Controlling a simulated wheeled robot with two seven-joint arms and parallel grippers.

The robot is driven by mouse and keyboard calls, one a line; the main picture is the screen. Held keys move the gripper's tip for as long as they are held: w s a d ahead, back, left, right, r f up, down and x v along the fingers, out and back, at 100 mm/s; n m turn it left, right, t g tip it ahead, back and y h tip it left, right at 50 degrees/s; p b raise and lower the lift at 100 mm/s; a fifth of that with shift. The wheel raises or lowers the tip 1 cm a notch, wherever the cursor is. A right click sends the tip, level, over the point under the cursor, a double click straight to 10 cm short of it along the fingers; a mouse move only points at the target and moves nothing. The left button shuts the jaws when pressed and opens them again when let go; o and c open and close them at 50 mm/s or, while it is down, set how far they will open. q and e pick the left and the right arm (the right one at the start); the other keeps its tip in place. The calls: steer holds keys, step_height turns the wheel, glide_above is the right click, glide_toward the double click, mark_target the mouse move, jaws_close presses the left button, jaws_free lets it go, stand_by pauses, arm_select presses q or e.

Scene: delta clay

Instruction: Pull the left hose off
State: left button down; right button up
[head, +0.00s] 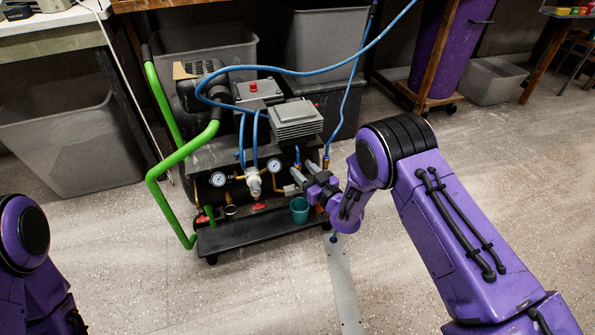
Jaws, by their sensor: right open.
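A wheeled compressor (245,140) with a green handle stands on the floor. A short blue hose (297,154) runs down to a brass fitting on its right part. A second blue hose (343,112) drops to another brass fitting (326,162) to its right. Another blue hose (255,150) drops to the regulator between two gauges. I cannot tell which hose the task calls left. My right gripper (294,177) is open, its fingers just below the short hose's fitting; contact is unclear. My left arm (30,240) shows at the lower left; its gripper is out of view.
A teal cup (299,210) sits on the compressor's black base tray (255,234), below my right gripper. Grey bins (70,150) stand at the left and behind. A purple cylinder (450,50) stands on a wooden cart at the back right. Floor in front is mostly clear.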

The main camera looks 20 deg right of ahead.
mark_target(300, 166)
steer(key=x, duration=0.2)
steer(key=shift+w+a+f+b, duration=0.1)
steer(key=shift+w+f+b, duration=0.05)
steer(key=shift+w+b, duration=0.25)
arm_select(q)
steer(key=shift+s+a+f+m+g, duration=0.3)
steer(key=shift+s+a+f+m, duration=0.1)
steer(key=shift+a+f, duration=0.1)
arm_select(e)
steer(key=shift+w+a, duration=0.1)
steer(key=shift+w, duration=0.3)
